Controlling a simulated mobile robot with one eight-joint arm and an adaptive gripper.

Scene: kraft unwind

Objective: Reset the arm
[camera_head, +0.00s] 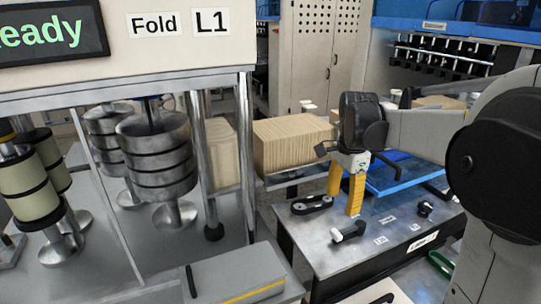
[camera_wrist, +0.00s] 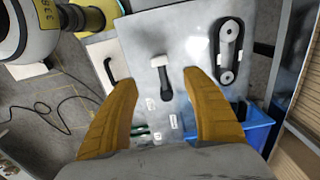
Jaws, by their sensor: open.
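My gripper (camera_head: 343,203) is open and empty, its two yellow fingers pointing down over the grey bench top (camera_head: 385,255). The fingers appear apart from both.
A stack of kraft sheets (camera_head: 292,145) stands behind the bench, left of my gripper. A blue tray (camera_head: 405,178) lies at the bench's back right. A small black knob (camera_head: 425,208) is on the bench. The machine with metal rollers (camera_head: 160,155) fills the left.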

